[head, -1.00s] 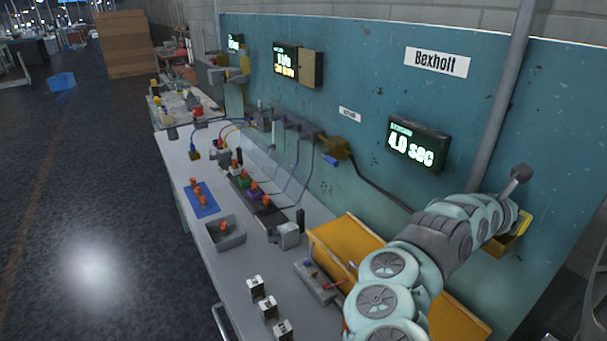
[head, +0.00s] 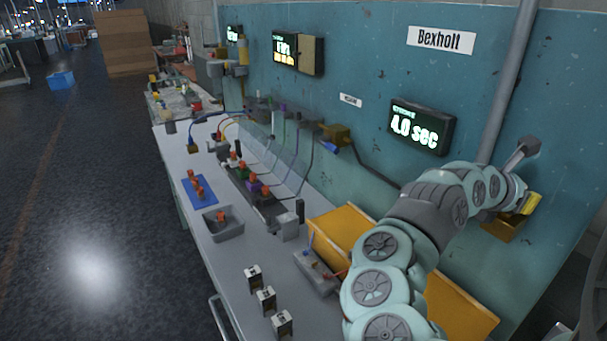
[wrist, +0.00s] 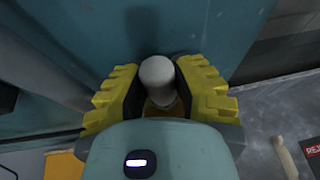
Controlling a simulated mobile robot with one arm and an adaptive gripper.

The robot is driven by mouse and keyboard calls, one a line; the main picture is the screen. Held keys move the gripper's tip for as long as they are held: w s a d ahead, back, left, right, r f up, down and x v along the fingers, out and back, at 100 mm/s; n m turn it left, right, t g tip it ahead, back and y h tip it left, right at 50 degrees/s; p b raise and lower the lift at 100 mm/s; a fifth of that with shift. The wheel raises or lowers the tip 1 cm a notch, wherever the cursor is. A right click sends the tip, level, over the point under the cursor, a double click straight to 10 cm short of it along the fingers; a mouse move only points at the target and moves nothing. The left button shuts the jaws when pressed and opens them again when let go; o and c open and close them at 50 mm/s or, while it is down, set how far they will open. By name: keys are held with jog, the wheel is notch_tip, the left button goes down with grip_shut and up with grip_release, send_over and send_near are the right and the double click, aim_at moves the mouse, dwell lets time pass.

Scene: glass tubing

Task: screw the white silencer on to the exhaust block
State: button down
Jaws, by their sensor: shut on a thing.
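The white silencer (wrist: 157,74) is a pale round-ended cylinder between the yellow ridged fingers of my gripper (wrist: 158,90) in the wrist view. My gripper is shut on it. A brass-coloured piece shows just below the silencer there, partly hidden by my wrist; whether the silencer's threads have entered it I cannot tell. In the head view the exhaust block (head: 503,229) is a brass block on the teal wall panel at the right. My gripper's yellow finger (head: 531,204) is right above and beside it. The silencer is hidden in the head view.
A yellow-orange tray (head: 338,228) lies under my arm on the bench. A lit display (head: 420,127) hangs on the wall panel left of my arm, and a grey pipe (head: 505,90) runs up it. Several small switches stand near the bench's front edge.

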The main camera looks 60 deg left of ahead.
jog(key=shift+f+m+g+h+b, duration=0.2)
jog(key=shift+m+h+b, duration=0.75)
jog(key=shift+b, duration=1.75)
jog(key=shift+r+m+g+h+b, duration=0.1)
jog(key=shift+m+g+h+b, duration=0.2)
jog(key=shift+m+h+b, duration=1.5)
jog(key=shift+g+b, duration=0.6)
jog(key=shift+b, duration=1.95)
jog(key=c, duration=0.8)
grip_release()
jog(key=shift+s, duration=0.1)
jog(key=shift+n, duration=0.25)
jog(key=shift+n+t+y+p, duration=0.6)
jog(key=shift+n+y+p, duration=0.15)
jog(key=shift+n+y, duration=0.3)
jog(key=shift+r+n+y+p, duration=0.25)
jog(key=shift+n+y+p, duration=0.15)
jog(key=shift+p, duration=0.3)
jog(key=n+y+p, duration=0.1)
jog(key=p, duration=0.1)
jog(key=shift+t+p, duration=0.3)
